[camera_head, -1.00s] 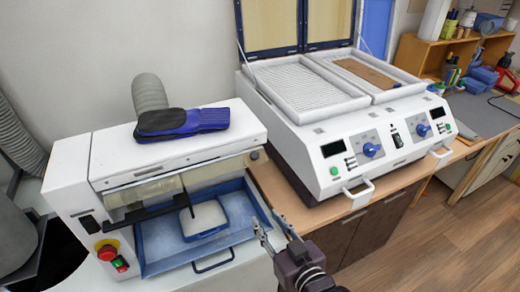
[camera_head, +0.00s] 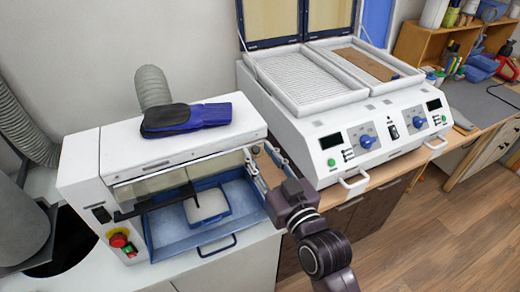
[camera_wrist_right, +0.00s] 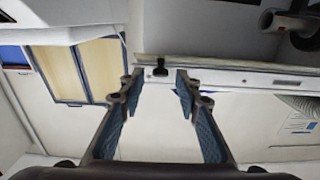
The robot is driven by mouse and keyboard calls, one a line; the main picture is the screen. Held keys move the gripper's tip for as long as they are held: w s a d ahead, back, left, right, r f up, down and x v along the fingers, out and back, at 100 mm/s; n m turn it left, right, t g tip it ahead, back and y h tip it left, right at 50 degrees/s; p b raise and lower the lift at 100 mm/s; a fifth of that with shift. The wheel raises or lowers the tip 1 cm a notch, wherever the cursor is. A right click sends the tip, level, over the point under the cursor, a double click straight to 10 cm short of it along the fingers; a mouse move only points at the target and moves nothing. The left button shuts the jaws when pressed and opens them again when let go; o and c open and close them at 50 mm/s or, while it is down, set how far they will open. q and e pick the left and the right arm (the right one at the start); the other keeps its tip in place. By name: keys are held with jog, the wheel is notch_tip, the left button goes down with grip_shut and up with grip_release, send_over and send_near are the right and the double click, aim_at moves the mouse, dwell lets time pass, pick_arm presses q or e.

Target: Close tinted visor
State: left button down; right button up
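The tinted visor (camera_head: 160,187) is a yellowish see-through panel under the front edge of the white machine's top (camera_head: 185,150). A dark bar (camera_head: 150,205) crosses its lower edge. The space below it is open, and a blue tray (camera_head: 175,248) shows there. My right gripper (camera_head: 261,158) is beside the visor's right end, with its fingers apart. In the right wrist view the gripper (camera_wrist_right: 157,84) is open and empty. A small black knob (camera_wrist_right: 160,69) on a pale strip appears between its fingertips; contact cannot be told. My left gripper is out of view.
Red and green buttons (camera_head: 119,240) are at the machine's left front. Floor at lower right is clear.

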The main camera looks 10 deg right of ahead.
jog(key=shift+w+a, duration=0.1)
jog(key=shift+w, duration=0.1)
grip_shut()
jog(key=shift+f+b, duration=0.25)
jog(key=shift+b, duration=0.3)
jog(key=shift+w+a+f+t+y+b, duration=0.1)
jog(key=shift+f+t+y+b, duration=0.7)
jog(key=shift+b, duration=2.3)
jog(key=shift+w+d+f+t+h+b, duration=0.15)
jog(key=shift+t+b, duration=1.25)
jog(key=shift+b, duration=1.65)
jog(key=shift+w+a+f+t+y+b, duration=0.15)
jog(key=shift+f+t+y+b, duration=0.65)
jog(key=shift+b, duration=2.3)
jog(key=shift+r+t+h, duration=0.3)
jog(key=shift+r+h, duration=0.05)
